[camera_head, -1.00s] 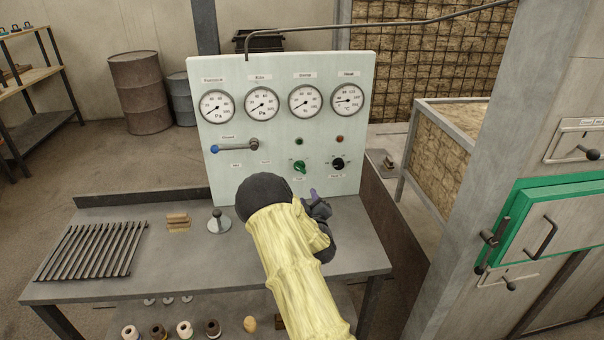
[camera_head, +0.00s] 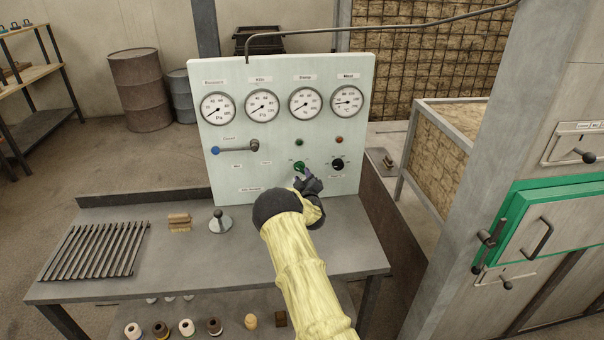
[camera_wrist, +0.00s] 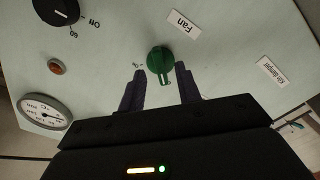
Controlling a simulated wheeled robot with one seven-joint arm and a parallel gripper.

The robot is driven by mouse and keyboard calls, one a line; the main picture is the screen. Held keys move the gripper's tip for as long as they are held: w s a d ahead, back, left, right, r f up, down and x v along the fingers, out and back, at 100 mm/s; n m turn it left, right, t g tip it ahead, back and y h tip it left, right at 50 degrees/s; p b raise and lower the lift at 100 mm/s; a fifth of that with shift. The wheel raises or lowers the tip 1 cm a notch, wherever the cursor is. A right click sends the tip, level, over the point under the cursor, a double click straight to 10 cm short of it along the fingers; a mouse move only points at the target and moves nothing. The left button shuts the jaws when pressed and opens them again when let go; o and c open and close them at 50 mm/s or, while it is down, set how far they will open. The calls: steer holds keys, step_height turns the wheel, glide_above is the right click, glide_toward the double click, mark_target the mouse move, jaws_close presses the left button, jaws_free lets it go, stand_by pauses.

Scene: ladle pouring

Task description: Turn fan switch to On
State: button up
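The fan switch is a green rotary knob (camera_head: 299,167) on the pale control panel (camera_head: 230,90). In the wrist view the green knob (camera_wrist: 161,60) sits beside the "Fan" label (camera_wrist: 183,21), with small markings by its edge that I cannot read clearly. My gripper (camera_head: 304,174) is in front of the panel at the knob. In the wrist view the two dark fingers of my gripper (camera_wrist: 160,82) are apart, one on each side of the knob's lower part. I cannot tell whether they touch it. Nothing is held.
A black knob (camera_head: 338,164) is right of the green one. A blue-ended lever (camera_head: 235,148), gauges (camera_head: 262,105) and small indicator lights (camera_head: 339,139) are above. The bench (camera_head: 190,260) below holds metal rods (camera_head: 95,250), a small brush (camera_head: 179,222) and a handled weight (camera_head: 220,221).

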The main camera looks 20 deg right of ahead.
mark_target(300, 168)
steer(key=shift+x, duration=1.25)
jaws_close()
